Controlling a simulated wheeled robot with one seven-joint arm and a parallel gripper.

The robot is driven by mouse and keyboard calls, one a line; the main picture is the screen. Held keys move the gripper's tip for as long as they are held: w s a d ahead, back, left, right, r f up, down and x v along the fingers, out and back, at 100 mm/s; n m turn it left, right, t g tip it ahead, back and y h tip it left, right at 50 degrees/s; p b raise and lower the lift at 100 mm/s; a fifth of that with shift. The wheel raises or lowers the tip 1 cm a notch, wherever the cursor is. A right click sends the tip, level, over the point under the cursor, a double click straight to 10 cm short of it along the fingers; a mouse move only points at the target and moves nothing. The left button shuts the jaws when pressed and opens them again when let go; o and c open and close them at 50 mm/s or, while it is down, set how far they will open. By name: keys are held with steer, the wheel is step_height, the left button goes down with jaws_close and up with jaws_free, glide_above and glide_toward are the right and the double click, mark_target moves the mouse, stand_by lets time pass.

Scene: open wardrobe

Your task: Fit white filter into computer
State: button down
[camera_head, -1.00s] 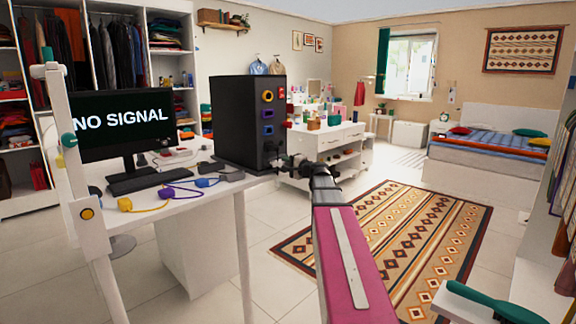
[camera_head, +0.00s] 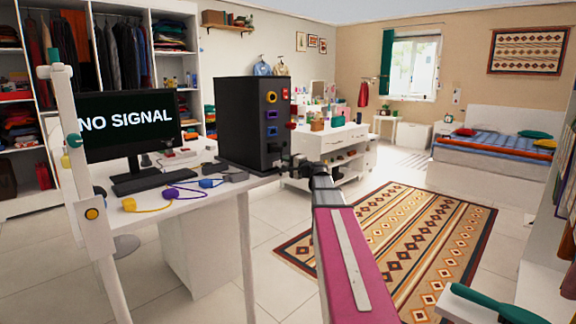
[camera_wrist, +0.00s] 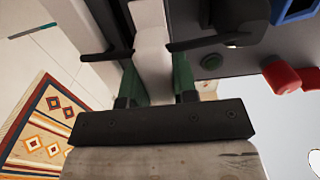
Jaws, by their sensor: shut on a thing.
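The computer (camera_head: 240,120) is a black tower on the right end of the desk. Its front has coloured sockets and a red knob, and part of that front shows in the wrist view (camera_wrist: 245,62). My gripper (camera_head: 292,163) is close to the lower front of the tower. In the wrist view its green-padded fingers (camera_wrist: 157,75) are shut on a white piece, the white filter (camera_wrist: 152,40), which runs up between them. The filter's far end is out of frame, and I cannot tell whether it touches the computer. The filter is hard to make out in the head view.
The white desk (camera_head: 160,222) also holds a monitor (camera_head: 127,122), a keyboard (camera_head: 150,181) and yellow, purple and blue plugs with cables (camera_head: 172,193). A white cabinet (camera_head: 340,150) stands behind my gripper. A patterned rug (camera_head: 400,250) lies on open floor to the right.

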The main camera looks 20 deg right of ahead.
steer(key=c, duration=0.8)
jaws_free()
steer(key=v, duration=1)
steer(key=shift+s+d, duration=0.2)
steer(key=shift+s, duration=0.15)
steer(key=s+a+f+n+g+h, duration=0.1)
steer(key=s+a+f+n+g, duration=0.25)
steer(key=a+f, duration=0.45)
steer(key=s+a+f+n+g, duration=0.25)
steer(key=a+f+g, duration=0.25)
steer(key=f, duration=0.7)
steer(key=s+a+f+n+g+h, duration=0.3)
steer(key=s+f+n+g+h, duration=0.3)
steer(key=s+f, duration=1.1)
steer(key=shift+a+f+g+h, duration=0.2)
steer(key=shift+f+g+h, duration=0.35)
steer(key=shift+h, duration=0.45)
